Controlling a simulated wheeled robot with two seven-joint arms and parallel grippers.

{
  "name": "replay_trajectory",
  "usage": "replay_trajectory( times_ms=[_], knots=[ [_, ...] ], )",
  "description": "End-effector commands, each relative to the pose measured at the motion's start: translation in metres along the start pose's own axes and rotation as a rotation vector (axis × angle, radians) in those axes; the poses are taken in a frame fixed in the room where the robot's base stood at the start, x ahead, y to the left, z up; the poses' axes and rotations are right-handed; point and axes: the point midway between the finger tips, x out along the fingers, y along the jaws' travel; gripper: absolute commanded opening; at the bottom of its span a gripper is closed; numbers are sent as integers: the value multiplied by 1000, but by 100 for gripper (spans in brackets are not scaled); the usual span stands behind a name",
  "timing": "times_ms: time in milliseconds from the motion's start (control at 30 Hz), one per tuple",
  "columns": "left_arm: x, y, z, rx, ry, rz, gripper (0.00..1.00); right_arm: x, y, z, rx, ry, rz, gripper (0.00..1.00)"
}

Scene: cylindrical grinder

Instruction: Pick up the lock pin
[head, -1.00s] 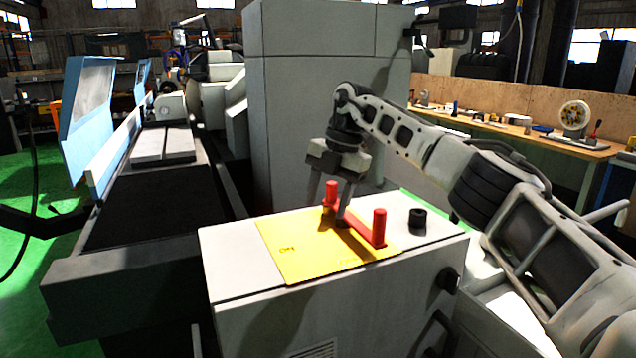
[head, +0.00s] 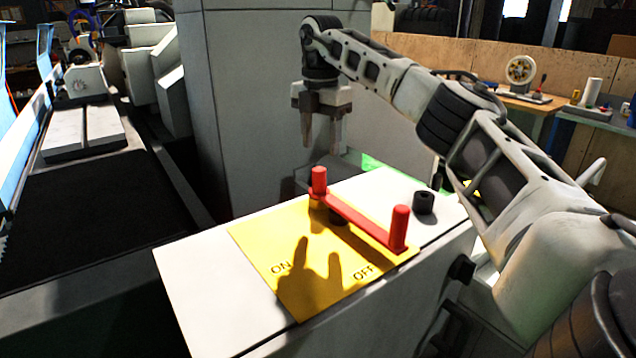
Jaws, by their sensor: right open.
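A red lever (head: 358,219) lies across a yellow plate (head: 262,242) marked ON and OFF on top of the white cabinet. An upright red pin (head: 319,180) stands at its far left end and a red post (head: 399,228) at its near right end. No part is labelled as the lock pin; the upright red pin at the left end may be it. My right gripper (head: 321,143) is open and empty, pointing down above and behind that pin, apart from it. My left gripper is out of view.
A short black cylinder (head: 424,203) stands on the white cabinet (head: 196,283) right of the lever. A tall grey housing (head: 250,90) rises behind. The grinder bed (head: 80,215) lies to the left. A workbench (head: 535,107) is at the back right.

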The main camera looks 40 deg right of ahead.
Motion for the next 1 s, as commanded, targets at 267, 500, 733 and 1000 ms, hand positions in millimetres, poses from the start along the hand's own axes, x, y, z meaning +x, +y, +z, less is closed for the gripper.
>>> replay_trajectory(
  times_ms=[267, 500, 733, 1000],
  knots=[
    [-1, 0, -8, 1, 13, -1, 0, 28, 0, 0, -1, 0, 1, 52],
    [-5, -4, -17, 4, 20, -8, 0, 58, 0, -2, -1, 0, -2, 52],
    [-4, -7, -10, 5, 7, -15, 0, 79, 0, -2, -1, 0, 1, 52],
    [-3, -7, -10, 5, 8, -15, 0, 79, 1, -2, 0, 0, 2, 30]
  ],
)
